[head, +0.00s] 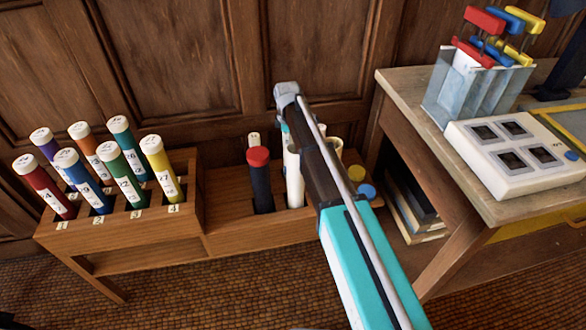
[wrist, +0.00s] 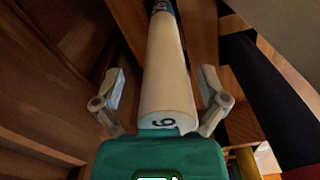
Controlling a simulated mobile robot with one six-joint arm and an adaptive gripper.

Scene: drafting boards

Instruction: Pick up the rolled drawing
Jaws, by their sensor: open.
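A white rolled drawing (wrist: 167,62) fills the middle of the wrist view, with a dark numeral on its near end. My gripper (wrist: 162,88) is open, one finger on each side of the roll, with gaps between fingers and paper. In the head view, a white roll (head: 294,178) stands upright in the wooden rack, partly hidden by my arm. My gripper is mostly hidden behind my arm there. I cannot tell for certain which roll in the head view is the one between my fingers.
A dark tube with a red cap (head: 259,180) stands left of the white roll. A stepped stand (head: 130,232) at left holds several numbered coloured tubes. A drafting table (head: 420,120) at right carries a white switch box (head: 515,150) and a metal holder (head: 470,95). Wood panelling rises behind.

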